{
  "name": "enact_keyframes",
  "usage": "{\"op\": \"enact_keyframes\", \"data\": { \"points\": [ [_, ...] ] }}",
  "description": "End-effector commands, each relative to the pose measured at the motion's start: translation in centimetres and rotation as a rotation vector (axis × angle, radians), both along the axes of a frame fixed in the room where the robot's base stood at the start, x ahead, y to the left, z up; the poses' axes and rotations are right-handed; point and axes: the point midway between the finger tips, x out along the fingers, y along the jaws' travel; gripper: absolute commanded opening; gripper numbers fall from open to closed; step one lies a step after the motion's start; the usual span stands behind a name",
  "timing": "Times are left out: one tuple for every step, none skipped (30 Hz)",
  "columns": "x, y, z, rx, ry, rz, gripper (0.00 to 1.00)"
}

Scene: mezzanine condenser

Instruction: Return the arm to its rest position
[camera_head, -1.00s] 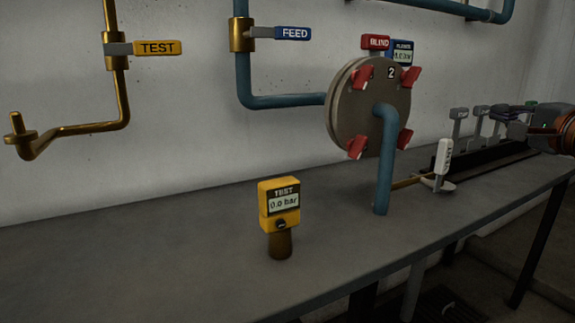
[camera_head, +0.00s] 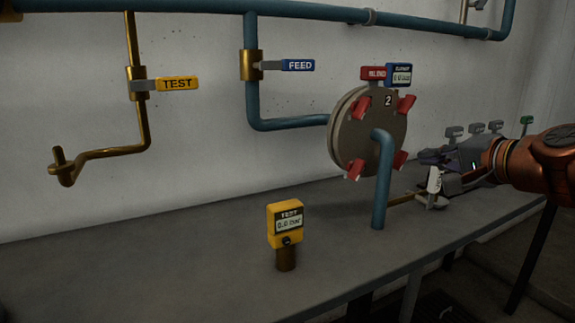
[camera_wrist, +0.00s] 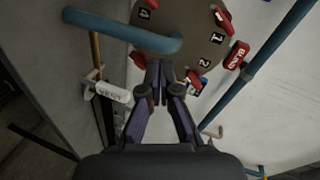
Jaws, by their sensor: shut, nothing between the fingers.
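My gripper (camera_head: 428,157) is at the end of the orange-brown arm, right of the round flange (camera_head: 350,135), above the back of the bench. Its fingers are together and empty. In the wrist view my gripper (camera_wrist: 160,68) points toward the flange plate (camera_wrist: 185,42), with the fingertips overlapping its lower edge in the picture. I cannot tell the exact gap. A white-handled lever (camera_head: 434,181) shows just below the gripper in the head view. The same white lever (camera_wrist: 112,91) is left of the fingers in the wrist view.
A blue elbow pipe (camera_head: 382,185) runs from the flange to the bench. A yellow TEST gauge (camera_head: 286,222) stands on the bench (camera_head: 150,270), whose front left is clear. Yellow TEST (camera_head: 178,84) and blue FEED (camera_head: 298,65) handles are on wall pipes. Several grey tags stand behind the gripper.

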Motion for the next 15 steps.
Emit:
{"op": "enact_keyframes", "data": {
  "points": [
    [-0.4, 2.0, 0.8, -0.043, 0.035, 0.045, 0.00],
    [-0.8, 3.1, 0.5, -0.072, 0.057, 0.071, 0.00],
    [-1.3, 4.5, 0.1, -0.108, 0.087, 0.107, 0.00],
    [-1.7, 5.5, -0.2, -0.135, 0.110, 0.134, 0.00],
    [-2.2, 6.4, -0.5, -0.164, 0.132, 0.160, 0.00],
    [-2.9, 7.6, -0.9, -0.200, 0.161, 0.195, 0.00],
    [-3.5, 8.4, -1.3, -0.227, 0.183, 0.221, 0.00],
    [-4.1, 9.2, -1.6, -0.254, 0.205, 0.245, 0.00],
    [-5.0, 10.1, -2.1, -0.290, 0.237, 0.277, 0.00],
    [-5.7, 10.7, -2.5, -0.317, 0.260, 0.302, 0.00],
    [-6.4, 11.3, -2.8, -0.343, 0.282, 0.328, 0.00],
    [-7.3, 11.9, -3.2, -0.377, 0.314, 0.359, 0.00],
    [-8.1, 12.3, -3.6, -0.404, 0.337, 0.381, 0.00],
    [-8.8, 12.7, -3.9, -0.428, 0.361, 0.404, 0.00],
    [-9.9, 13.2, -4.4, -0.462, 0.394, 0.435, 0.00]
  ]
}}
